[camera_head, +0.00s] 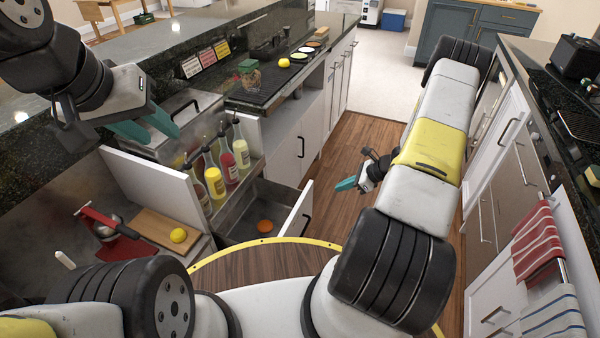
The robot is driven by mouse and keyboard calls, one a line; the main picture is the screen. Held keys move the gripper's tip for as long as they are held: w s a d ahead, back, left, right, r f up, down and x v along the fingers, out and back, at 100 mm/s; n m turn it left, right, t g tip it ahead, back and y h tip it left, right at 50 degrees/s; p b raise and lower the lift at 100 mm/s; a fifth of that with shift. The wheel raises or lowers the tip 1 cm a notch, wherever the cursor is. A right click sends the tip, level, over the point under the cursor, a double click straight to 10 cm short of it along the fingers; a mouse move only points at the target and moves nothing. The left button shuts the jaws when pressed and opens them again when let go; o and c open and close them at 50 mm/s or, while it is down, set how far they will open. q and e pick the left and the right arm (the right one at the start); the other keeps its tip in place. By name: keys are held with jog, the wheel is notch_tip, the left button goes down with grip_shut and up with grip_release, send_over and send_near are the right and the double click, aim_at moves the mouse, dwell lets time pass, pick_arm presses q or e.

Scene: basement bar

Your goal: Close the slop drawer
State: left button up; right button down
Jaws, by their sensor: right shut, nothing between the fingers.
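The slop drawer appears to be the low, metal-lined drawer (242,225), which stands pulled out. Its white front (294,214) has a dark handle on the right side, and an orange round thing (265,226) lies inside. My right gripper (346,184) is shut and empty, to the right of the drawer front and apart from it, over the wood floor. My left gripper (153,129) is open and empty at the left, its teal fingers spread over the counter area, left of the bottles and away from the drawer.
A pulled-out rack with several bottles (214,183) stands just behind the drawer. A cutting board (162,228) with a lemon (178,235) and a red press (110,240) are at left. Wood floor (350,140) is clear between the counters. Towels (540,240) hang at right.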

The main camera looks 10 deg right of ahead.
jog(key=f, duration=0.1)
send_near(306, 197)
jog(key=s+f+x, duration=0.1)
jog(key=x, duration=0.4)
jog(key=shift+w+a+r+m, duration=0.3)
jog(key=shift+w+a+r, duration=0.1)
jog(key=shift+w, duration=0.15)
jog(key=w+a, duration=1.1)
jog(key=a, duration=0.5)
jog(key=shift+a, duration=0.25)
jog(key=shift+w, duration=0.1)
